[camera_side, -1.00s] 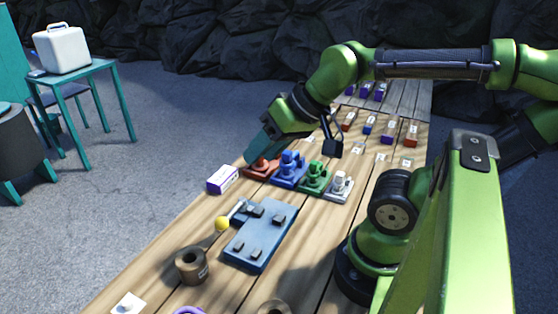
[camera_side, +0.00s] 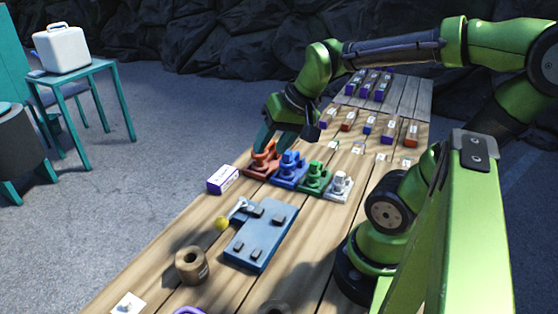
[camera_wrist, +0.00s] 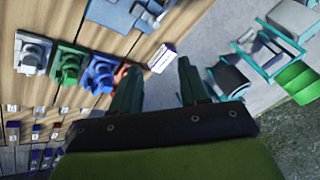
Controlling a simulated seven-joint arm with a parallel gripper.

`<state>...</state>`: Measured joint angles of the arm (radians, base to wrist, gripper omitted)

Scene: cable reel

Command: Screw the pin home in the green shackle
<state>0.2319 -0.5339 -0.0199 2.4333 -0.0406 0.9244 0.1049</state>
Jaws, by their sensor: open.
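The green shackle (camera_side: 315,177) stands on its green base on the wooden bench, between the blue one and the grey-white one. It also shows in the wrist view (camera_wrist: 70,64). Its pin is too small to make out clearly. My gripper (camera_side: 279,146) is open and empty, above and just behind the red and blue shackles, to the upper left of the green one. In the wrist view its two fingers (camera_wrist: 160,80) are spread apart, with the small white-and-purple box beyond them.
Beside the green shackle stand a red shackle (camera_side: 262,158), a blue shackle (camera_side: 290,168) and a grey-white shackle (camera_side: 340,185). A purple-and-white box (camera_side: 223,179), a blue plate fixture (camera_side: 261,236) with a yellow-knobbed lever and a brown spool (camera_side: 191,265) lie nearer. Several small boxes line the back.

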